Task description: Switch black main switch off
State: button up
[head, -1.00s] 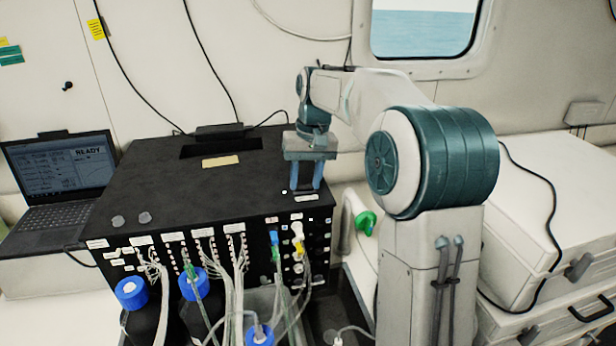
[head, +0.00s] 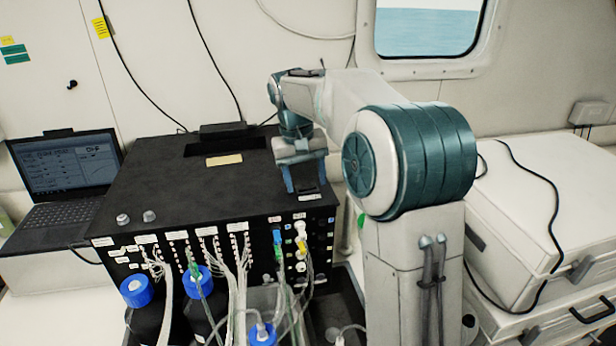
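The black instrument box (head: 180,185) stands on the bench, with a front panel of white labels, ports and cables. My gripper (head: 306,190) points down over the right part of the box top, near the front edge. Its two blue fingers stand apart with a visible gap between them. A small white label (head: 310,197) lies by the fingertips. I cannot make out the black main switch against the black box. I cannot tell whether the fingers touch the top. The laptop (head: 70,170) at the left has a screen that seems to read "OFF".
Bottles with blue caps (head: 137,290) and many tubes crowd the front of the box. Two round knobs (head: 149,216) sit on its front left top. White cases (head: 530,210) are stacked at the right. A green part (head: 361,221) shows beside my arm.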

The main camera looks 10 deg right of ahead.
notch_tip(320, 180, up, 14)
jog(key=a, duration=0.2)
jog(key=shift+f, duration=0.15)
dwell(0.5)
jog(key=s+d+f+t+b, duration=0.1)
jog(key=s+f+t+b, duration=0.1)
jog(key=s+f, duration=0.9)
jog(key=s+d+f+t+y+b, duration=0.1)
jog(key=s+d+f+b, duration=0.1)
jog(key=s+f, duration=0.9)
jog(key=s, duration=0.5)
jog(key=shift+s+t+y, duration=0.3)
jog(key=shift+t, duration=0.1)
